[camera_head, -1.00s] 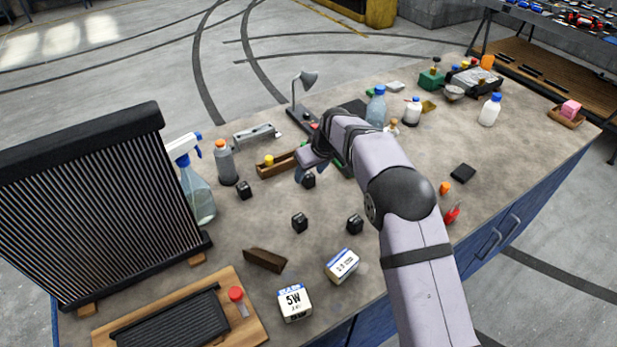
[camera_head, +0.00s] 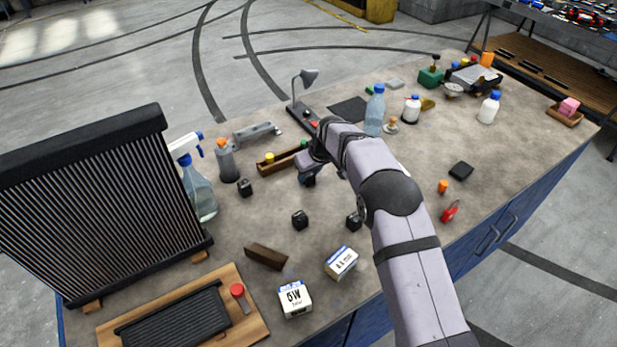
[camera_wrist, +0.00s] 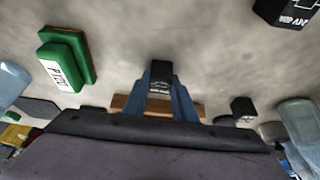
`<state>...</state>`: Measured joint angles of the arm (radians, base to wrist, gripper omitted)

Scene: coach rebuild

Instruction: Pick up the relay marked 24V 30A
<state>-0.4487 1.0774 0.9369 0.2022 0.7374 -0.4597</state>
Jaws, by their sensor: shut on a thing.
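My gripper (camera_wrist: 160,88) has two blue fingers, shut on a small black relay (camera_wrist: 160,75) in the middle of the wrist view. The relay's pale marking is too small to read. In the head view my gripper (camera_head: 307,178) is low over the bench, and the held relay is mostly hidden there. Three other black relays stand apart on the bench: one (camera_head: 245,188) to the left, one (camera_head: 300,220) nearer the front, and one (camera_head: 354,221) beside my arm. I cannot read which is marked 24V 30A.
A wooden tray (camera_head: 266,168) lies just behind my gripper. A spray bottle (camera_head: 198,190) and a large radiator (camera_head: 100,205) stand left. Two small boxes (camera_head: 295,298) (camera_head: 341,262) and a brown block (camera_head: 266,256) lie in front. A green labelled block (camera_wrist: 66,62) shows in the wrist view.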

